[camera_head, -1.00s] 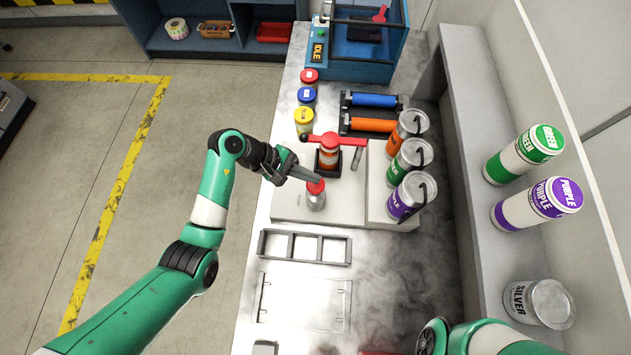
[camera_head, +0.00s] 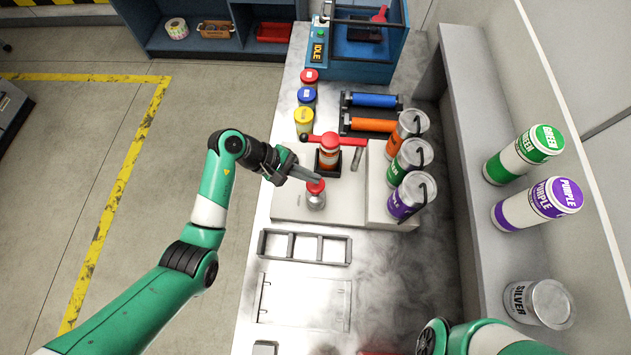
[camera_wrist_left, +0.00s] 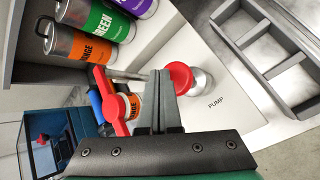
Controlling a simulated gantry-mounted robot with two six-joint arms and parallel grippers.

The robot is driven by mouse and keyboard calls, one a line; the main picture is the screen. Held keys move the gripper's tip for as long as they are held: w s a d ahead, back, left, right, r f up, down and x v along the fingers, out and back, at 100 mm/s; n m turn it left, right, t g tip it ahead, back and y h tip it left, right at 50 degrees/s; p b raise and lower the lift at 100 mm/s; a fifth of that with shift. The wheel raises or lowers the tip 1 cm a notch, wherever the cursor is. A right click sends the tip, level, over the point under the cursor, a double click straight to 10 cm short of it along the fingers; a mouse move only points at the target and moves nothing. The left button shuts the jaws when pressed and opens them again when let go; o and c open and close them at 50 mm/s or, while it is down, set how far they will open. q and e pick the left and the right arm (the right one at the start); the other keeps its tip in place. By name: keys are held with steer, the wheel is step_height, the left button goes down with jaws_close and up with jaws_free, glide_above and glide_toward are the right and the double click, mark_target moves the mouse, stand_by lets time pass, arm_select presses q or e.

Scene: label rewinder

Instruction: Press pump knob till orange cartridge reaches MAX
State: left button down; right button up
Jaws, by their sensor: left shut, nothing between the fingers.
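The pump, a metal cylinder with a red knob (camera_head: 316,187), stands on the pale base plate (camera_head: 345,205). The knob also shows in the left wrist view (camera_wrist_left: 179,77), above the word PUMP. The orange cartridge (camera_head: 329,157) sits in a dark holder beyond the pump, with a red lever (camera_head: 322,139) across its top. In the wrist view the cartridge (camera_wrist_left: 134,104) is partly hidden by the lever and my fingers, and no MAX mark is readable. My left gripper (camera_head: 318,177) is shut and empty, its tips at or just above the knob; contact is unclear. My right gripper is out of view.
Orange, green and purple cans (camera_head: 411,195) stand right of the plate. Small red, blue and yellow jars (camera_head: 304,120) line the left edge behind it. An empty three-part tray (camera_head: 305,247) lies in front. A blue machine (camera_head: 355,60) reading IDLE stands at the back.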

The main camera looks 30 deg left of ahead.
arm_select(q)
steer(key=shift+f+b, duration=0.4)
steer(key=shift+f, duration=0.05)
steer(key=shift+f+b, duration=1.4)
steer(key=shift+f, duration=0.15)
stand_by(1.4)
steer(key=shift+r, duration=0.1)
steer(key=shift+r+p, duration=1.65)
steer(key=shift+r, duration=0.25)
step_height(320, 180, up, 5)
steer(key=p, duration=0.4)
steer(key=shift+r, duration=0.1)
stand_by(1.9)
